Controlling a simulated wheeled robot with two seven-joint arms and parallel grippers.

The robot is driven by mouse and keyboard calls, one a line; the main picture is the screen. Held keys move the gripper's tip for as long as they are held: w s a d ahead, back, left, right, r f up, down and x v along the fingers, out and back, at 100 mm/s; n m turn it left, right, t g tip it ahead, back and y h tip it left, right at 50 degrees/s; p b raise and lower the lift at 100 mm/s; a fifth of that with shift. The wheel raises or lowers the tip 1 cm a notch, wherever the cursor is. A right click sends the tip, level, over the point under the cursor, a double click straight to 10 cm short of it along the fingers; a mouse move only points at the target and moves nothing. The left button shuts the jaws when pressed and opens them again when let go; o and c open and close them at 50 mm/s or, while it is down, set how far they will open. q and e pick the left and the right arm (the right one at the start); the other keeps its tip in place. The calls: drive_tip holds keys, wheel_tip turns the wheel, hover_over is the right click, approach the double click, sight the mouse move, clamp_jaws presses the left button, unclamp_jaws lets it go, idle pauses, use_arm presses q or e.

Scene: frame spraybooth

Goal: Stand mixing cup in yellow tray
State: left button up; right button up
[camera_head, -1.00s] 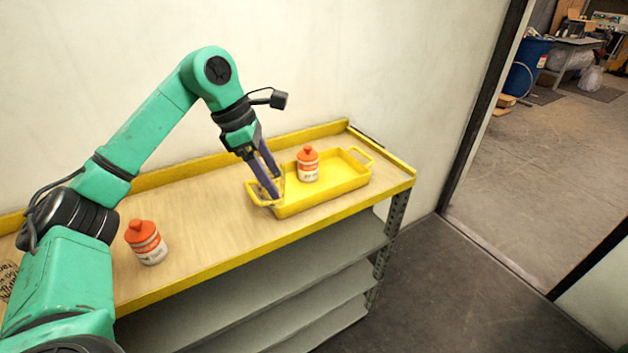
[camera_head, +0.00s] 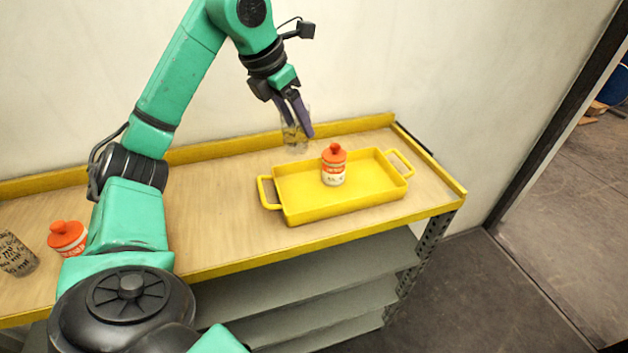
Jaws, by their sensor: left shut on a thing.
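My left gripper (camera_head: 300,120) is shut on a clear see-through cup with faint markings, the mixing cup (camera_head: 292,138). The cup is roughly upright and shows behind the rear edge of the yellow tray (camera_head: 325,212), near the bench's back lip. Whether its base touches the bench top is hard to tell. The fingers partly cover it. The tray lies flat on the bench and has a handle at each end. An orange-capped bottle (camera_head: 334,168) stands inside it, toward the rear middle. My right gripper is out of view.
The bench (camera_head: 225,215) has a yellow raised back lip. At far left stand another orange-capped bottle (camera_head: 68,237) and a clear container with dark print (camera_head: 16,254). The tray floor is free left and right of its bottle. A pale wall rises behind.

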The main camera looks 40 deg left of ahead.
sight(295, 150)
use_arm(q)
drive_tip(key=f+b, duration=0.2)
drive_tip(key=f, duration=0.5)
drive_tip(key=shift+s, duration=0.2)
drive_tip(key=x, duration=0.2)
drive_tip(key=s+b+x, duration=0.1)
drive_tip(key=x, duration=0.1)
drive_tip(key=b+x, duration=0.1)
drive_tip(key=x, duration=0.1)
drive_tip(key=shift+s+a+f, duration=0.1)
drive_tip(key=shift+a+f, duration=0.15)
drive_tip(key=shift+f, duration=0.2)
drive_tip(key=shift+s+f, duration=0.15)
drive_tip(key=shift+f, duration=0.15)
drive_tip(key=shift+r, duration=0.1)
drive_tip(key=o, duration=1.3)
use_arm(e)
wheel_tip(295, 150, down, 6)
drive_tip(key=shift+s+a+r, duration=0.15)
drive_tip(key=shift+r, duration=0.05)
